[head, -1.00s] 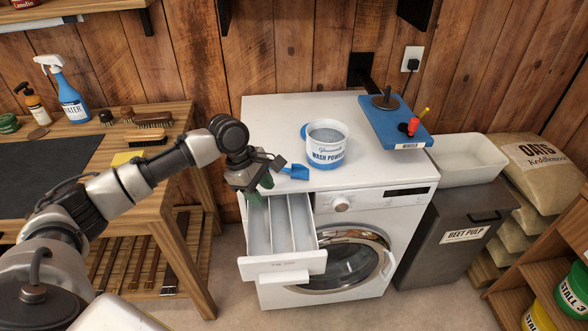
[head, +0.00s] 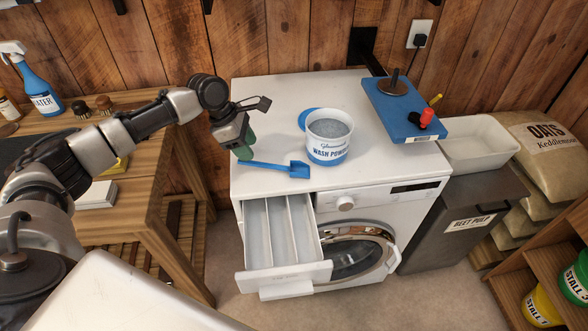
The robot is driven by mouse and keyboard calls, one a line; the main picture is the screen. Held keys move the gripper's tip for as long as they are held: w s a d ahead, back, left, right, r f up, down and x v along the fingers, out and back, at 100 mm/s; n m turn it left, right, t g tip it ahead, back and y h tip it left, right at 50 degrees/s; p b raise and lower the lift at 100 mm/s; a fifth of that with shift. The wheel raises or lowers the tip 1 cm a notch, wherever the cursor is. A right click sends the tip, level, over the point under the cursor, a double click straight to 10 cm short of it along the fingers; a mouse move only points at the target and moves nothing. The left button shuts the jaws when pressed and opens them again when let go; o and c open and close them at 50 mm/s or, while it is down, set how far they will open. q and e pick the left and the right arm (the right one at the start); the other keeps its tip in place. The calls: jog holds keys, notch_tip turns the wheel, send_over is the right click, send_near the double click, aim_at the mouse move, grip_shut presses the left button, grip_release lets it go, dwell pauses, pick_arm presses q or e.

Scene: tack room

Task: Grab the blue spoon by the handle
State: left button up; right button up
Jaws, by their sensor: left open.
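The blue spoon (head: 297,169) is a small scoop lying on the white top of the washing machine (head: 370,165), near its front left edge. Its scoop end points right and its handle (head: 262,165) runs left toward my left gripper. My left gripper (head: 245,153) is open, with green fingertips pointing down close to the handle's left end. I cannot tell whether the fingers touch or straddle the handle. My right gripper is not in view.
A wash powder tub (head: 328,143) stands just behind the spoon. A blue board (head: 405,108) with small items lies at the back right. The detergent drawer (head: 325,271) is pulled out below. A wooden bench (head: 150,220) stands to the left.

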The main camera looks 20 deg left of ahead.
aim_at(254, 162)
pick_arm(q)
jog(key=shift+w+d+f, duration=0.1)
jog(key=shift+f, duration=0.6)
jog(key=x, duration=0.3)
jog(key=shift+s+f, duration=0.35)
jog(key=shift+w+d+f, duration=0.1)
jog(key=shift+d+f, duration=0.1)
jog(key=shift+f, duration=0.25)
grip_shut()
